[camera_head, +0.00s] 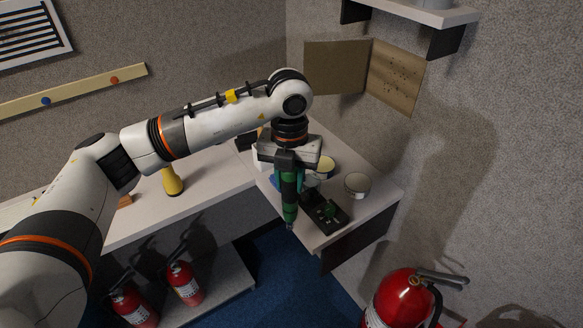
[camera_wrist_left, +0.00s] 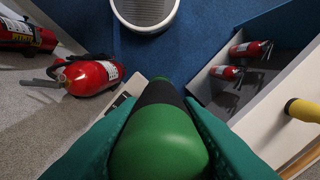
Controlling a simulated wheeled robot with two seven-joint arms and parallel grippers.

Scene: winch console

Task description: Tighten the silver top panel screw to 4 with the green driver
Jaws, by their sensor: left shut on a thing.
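My left gripper (camera_head: 289,172) is shut on the green driver (camera_head: 290,205), which hangs nearly upright with its tip down. The driver's tip is just left of a small black console (camera_head: 333,222) with a green part on it, on the right-hand counter; I cannot tell how high the tip is. In the left wrist view the driver's green and black handle (camera_wrist_left: 158,140) sits between my teal fingers (camera_wrist_left: 157,125). The silver top panel screw and its dial marks are too small or hidden to make out. My right gripper is not in view.
Two round tubs (camera_head: 357,184) stand behind the console. A yellow bottle-like object (camera_head: 172,181) stands on the left counter (camera_head: 222,170). Red fire extinguishers stand below the counter (camera_head: 184,284) and at the front right (camera_head: 402,298). A light-rimmed bin (camera_wrist_left: 147,14) stands on the blue floor.

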